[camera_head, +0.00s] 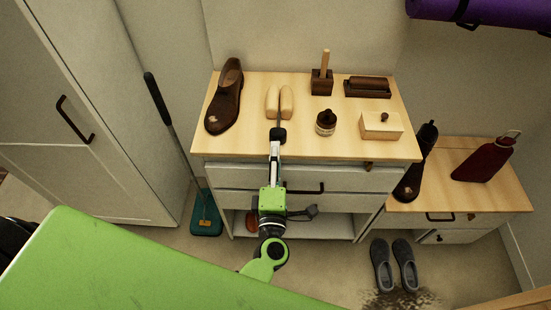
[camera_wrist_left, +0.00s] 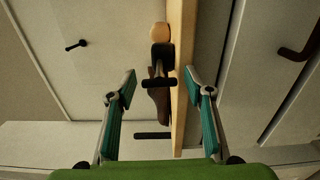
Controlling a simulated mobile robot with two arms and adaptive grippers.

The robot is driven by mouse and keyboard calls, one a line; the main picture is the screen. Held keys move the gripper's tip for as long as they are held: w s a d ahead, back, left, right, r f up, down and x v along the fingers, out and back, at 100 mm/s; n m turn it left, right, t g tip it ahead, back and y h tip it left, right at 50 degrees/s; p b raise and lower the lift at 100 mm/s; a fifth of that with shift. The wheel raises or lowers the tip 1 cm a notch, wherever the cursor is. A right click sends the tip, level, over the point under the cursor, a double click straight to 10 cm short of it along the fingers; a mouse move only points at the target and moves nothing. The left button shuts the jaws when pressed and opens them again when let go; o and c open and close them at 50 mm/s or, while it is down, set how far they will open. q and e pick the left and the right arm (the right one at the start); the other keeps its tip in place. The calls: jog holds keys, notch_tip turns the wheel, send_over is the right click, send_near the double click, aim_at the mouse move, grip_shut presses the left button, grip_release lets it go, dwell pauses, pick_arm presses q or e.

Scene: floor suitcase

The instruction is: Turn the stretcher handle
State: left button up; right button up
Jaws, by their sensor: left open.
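The shoe stretcher (camera_head: 287,101) has two pale wooden halves and lies on the dresser top. Its dark handle (camera_head: 278,134) sticks out at the front edge. In the left wrist view the dark T-shaped handle (camera_wrist_left: 158,83) shows between the fingers, in front of a dark block and a round pale wooden end (camera_wrist_left: 161,32). My left gripper (camera_head: 275,150) is at the dresser's front edge, right by the handle. In the wrist view its teal-padded fingers (camera_wrist_left: 160,78) are wide apart on both sides of the handle; contact is not visible. My right gripper is not in view.
On the dresser (camera_head: 345,146) stand a brown shoe (camera_head: 226,98), a brush holder (camera_head: 322,82), a brush (camera_head: 367,87), a dark jar (camera_head: 326,122) and a lidded box (camera_head: 381,125). A lower cabinet (camera_head: 480,195) stands right, with a red bottle (camera_head: 485,160). Grey shoes (camera_head: 393,265) lie on the floor.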

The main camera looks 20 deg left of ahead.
pick_arm(q)
jog(key=v, duration=1.2)
jog(key=s+d+f+m+g+h, duration=0.1)
jog(key=d+f+m+h, duration=0.2)
jog(key=f+m, duration=0.3)
jog(key=d+f+m+g+h, duration=0.1)
jog(key=d+f+m+h, duration=0.2)
jog(key=f, duration=0.6)
jog(key=s+a+f+m+g+h, duration=0.1)
jog(key=s+f+m+g, duration=0.25)
jog(key=f, duration=0.55)
jog(key=s+a+f+m+g+h, duration=0.1)
jog(key=s+a+f+m+g, duration=0.1)
jog(key=s+f+m, duration=0.45)
jog(key=s+a+f+m+g+y, duration=0.1)
jog(key=s+a+f+m+g, duration=0.1)
jog(key=s+a+f+g, duration=0.2)
jog(key=s+a+f+m+g+y, duration=0.2)
jog(key=s+a+f+g, duration=0.3)
jog(key=s+a+f, duration=0.5)
jog(key=s+f+m, duration=0.1)
jog(key=s+f, duration=0.2)
jog(key=s, duration=0.3)
jog(key=shift+s+a+f, duration=0.2)
jog(key=shift+a+f, duration=0.05)
jog(key=shift+f, duration=0.1)
